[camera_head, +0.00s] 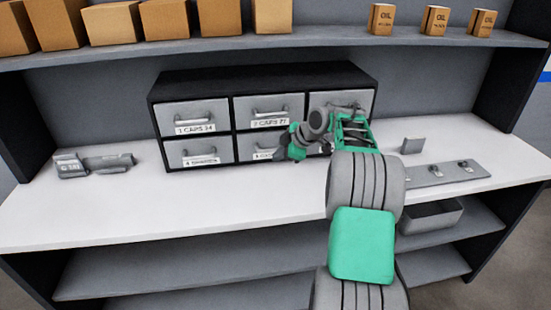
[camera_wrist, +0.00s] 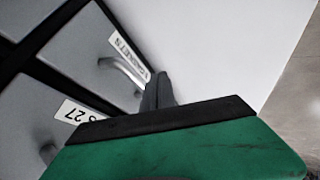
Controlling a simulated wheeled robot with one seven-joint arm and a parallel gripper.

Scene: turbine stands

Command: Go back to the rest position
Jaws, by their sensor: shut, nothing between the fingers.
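My gripper (camera_head: 281,155) is in front of the lower middle drawer (camera_head: 258,149) of the drawer cabinet (camera_head: 223,128). In the wrist view, the dark fingers of my gripper (camera_wrist: 159,90) are together with nothing between them. They overlap the picture of a drawer handle (camera_wrist: 124,70); whether they touch it I cannot tell. My arm comes in from the lower right and hides part of the right-hand drawers. The drawers that I can see look closed.
The white worktop (camera_head: 95,215) is clear at front left. A grey device (camera_head: 95,164) lies at left. A flat grey plate with fittings (camera_head: 440,174) and a small grey block (camera_head: 411,145) are at right. Cardboard boxes (camera_head: 165,19) and small oil boxes (camera_head: 435,20) stand on the upper shelf (camera_head: 330,36).

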